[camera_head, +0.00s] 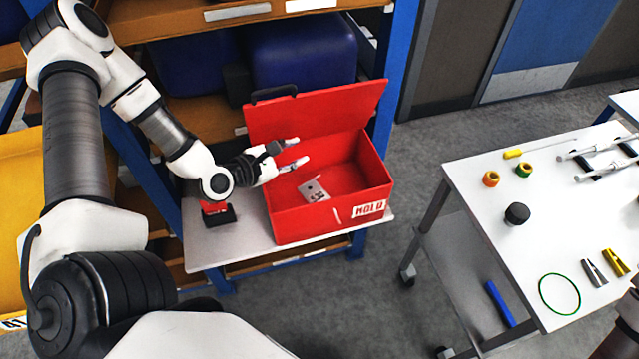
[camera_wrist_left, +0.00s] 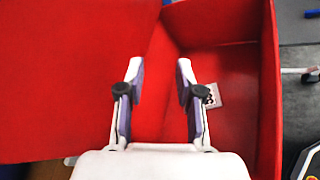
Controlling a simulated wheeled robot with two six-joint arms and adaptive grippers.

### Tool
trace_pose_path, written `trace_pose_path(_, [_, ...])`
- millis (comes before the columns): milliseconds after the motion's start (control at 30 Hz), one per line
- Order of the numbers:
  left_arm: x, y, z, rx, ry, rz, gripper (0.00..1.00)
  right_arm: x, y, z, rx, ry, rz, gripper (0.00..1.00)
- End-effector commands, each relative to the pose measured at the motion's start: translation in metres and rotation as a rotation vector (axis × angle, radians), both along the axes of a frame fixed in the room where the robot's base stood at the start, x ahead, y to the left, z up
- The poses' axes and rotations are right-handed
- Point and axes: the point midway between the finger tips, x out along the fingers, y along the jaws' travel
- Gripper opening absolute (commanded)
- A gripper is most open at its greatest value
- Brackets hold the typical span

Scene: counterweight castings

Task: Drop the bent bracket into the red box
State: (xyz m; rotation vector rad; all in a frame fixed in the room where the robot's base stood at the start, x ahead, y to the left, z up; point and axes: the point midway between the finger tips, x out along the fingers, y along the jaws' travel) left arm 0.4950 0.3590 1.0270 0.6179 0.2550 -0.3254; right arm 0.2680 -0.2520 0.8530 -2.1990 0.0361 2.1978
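The red box (camera_head: 318,220) stands on a shelf board with its lid raised at the back and a label on its front. A small grey bent bracket (camera_head: 314,190) with dark holes lies inside on the box floor. It shows partly in the left wrist view (camera_wrist_left: 213,95), beside the right-hand finger. My left gripper (camera_head: 296,151) is open and empty over the box opening, apart from the bracket; its two fingers also show spread in the left wrist view (camera_wrist_left: 160,75). My right gripper (camera_head: 573,167) appears at the right edge over the white table, fingers apart and nothing between them.
A red and black object (camera_head: 217,213) sits left of the box on the board (camera_head: 205,245). The white table (camera_head: 480,180) holds a black knob (camera_head: 517,213), colored rings, a green loop and clips. Blue bins stand behind. Grey floor separates shelf and table.

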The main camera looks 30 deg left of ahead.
Motion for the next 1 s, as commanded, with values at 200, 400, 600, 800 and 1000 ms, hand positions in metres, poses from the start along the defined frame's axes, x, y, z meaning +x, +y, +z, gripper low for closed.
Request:
trace_pose_path(200, [-0.022,0.010,0.008,0.002,0.002,0.015,0.35,0.000,0.000,0.000,0.000,0.000,0.000,0.40])
trace_pose_path(400, [-0.032,0.008,0.012,-0.002,-0.001,0.002,0.35,0.000,0.000,0.000,0.000,0.000,0.000,0.40])
trace_pose_path(600, [-0.033,0.007,0.012,0.000,-0.001,-0.003,0.35,0.000,0.000,0.000,0.000,0.000,0.000,0.40])
trace_pose_path(800, [-0.033,0.007,0.012,0.000,-0.001,-0.003,0.35,0.000,0.000,0.000,0.000,0.000,0.000,0.40])
trace_pose_path(1000, [-0.033,0.007,0.012,0.000,-0.001,-0.002,0.35,0.000,0.000,0.000,0.000,0.000,0.000,0.40])
